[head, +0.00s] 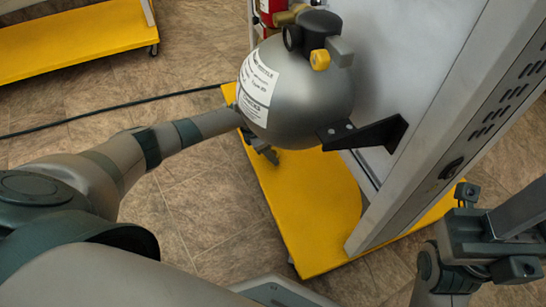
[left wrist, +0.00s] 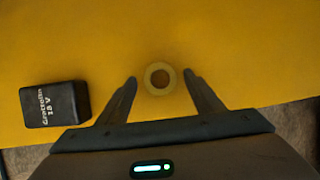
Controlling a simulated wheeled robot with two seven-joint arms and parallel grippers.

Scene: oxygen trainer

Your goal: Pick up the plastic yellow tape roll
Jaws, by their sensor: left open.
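The yellow tape roll (left wrist: 147,83) shows in the left wrist view as a small ring with a dark center. It lies flat on the yellow platform, which is nearly the same color. My left gripper (left wrist: 159,76) is open, with one finger on each side of the roll and visible gaps between. I cannot tell its height above the platform. In the head view my left gripper (head: 265,150) is mostly hidden behind the silver tank, and the roll is not visible. Part of my right arm's end (head: 470,235) shows at the lower right; its jaw state is unclear.
The silver tank (head: 285,105) overhangs the yellow platform (head: 305,215) beside a grey cabinet panel (head: 450,130). A black bracket (head: 365,133) sticks out below the tank. A cable (head: 110,107) crosses the floor.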

